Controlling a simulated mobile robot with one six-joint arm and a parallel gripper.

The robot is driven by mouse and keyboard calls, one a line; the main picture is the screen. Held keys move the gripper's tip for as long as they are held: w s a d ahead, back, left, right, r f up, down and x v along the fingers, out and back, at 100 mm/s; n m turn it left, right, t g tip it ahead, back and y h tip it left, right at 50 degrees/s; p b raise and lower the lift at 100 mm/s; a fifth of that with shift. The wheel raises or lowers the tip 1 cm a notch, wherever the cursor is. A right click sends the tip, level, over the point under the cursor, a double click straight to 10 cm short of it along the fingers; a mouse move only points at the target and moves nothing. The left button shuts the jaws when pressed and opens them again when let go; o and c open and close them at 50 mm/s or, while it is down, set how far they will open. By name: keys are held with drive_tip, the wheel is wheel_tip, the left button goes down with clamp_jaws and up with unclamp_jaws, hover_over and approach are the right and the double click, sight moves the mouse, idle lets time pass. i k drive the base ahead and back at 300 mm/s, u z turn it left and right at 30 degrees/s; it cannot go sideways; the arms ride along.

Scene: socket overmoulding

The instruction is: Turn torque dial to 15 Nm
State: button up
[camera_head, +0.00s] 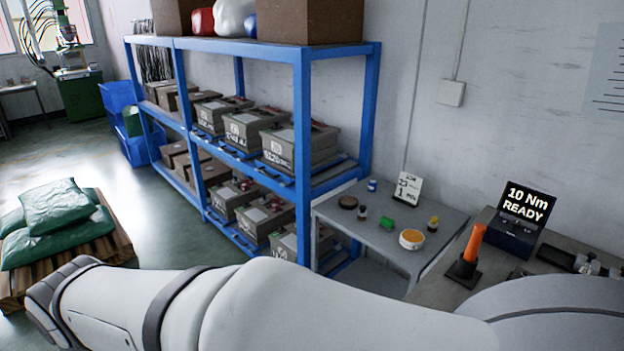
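A display (527,203) on the bench at the right reads "10 Nm READY". It stands on a dark box (510,238). An orange-handled tool (474,243) stands upright in a black holder beside it. A dark metal device (582,262) lies at the right edge, partly cut off; I cannot tell whether it bears the torque dial. No dial is clearly visible. My arm's grey-white links cross the bottom of the view and hide part of the bench. My gripper is not in view.
A blue shelf (302,130) with several grey boxes stands behind. Green sacks (55,208) lie on a pallet at left.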

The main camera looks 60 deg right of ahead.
sight(516, 224)
drive_tip(key=z, duration=0.45)
drive_tip(key=i, duration=0.1)
drive_tip(key=z, duration=1.75)
drive_tip(key=k, duration=0.1)
drive_tip(key=z, duration=1.4)
drive_tip(key=i, duration=1.05)
drive_tip(key=z, duration=0.05)
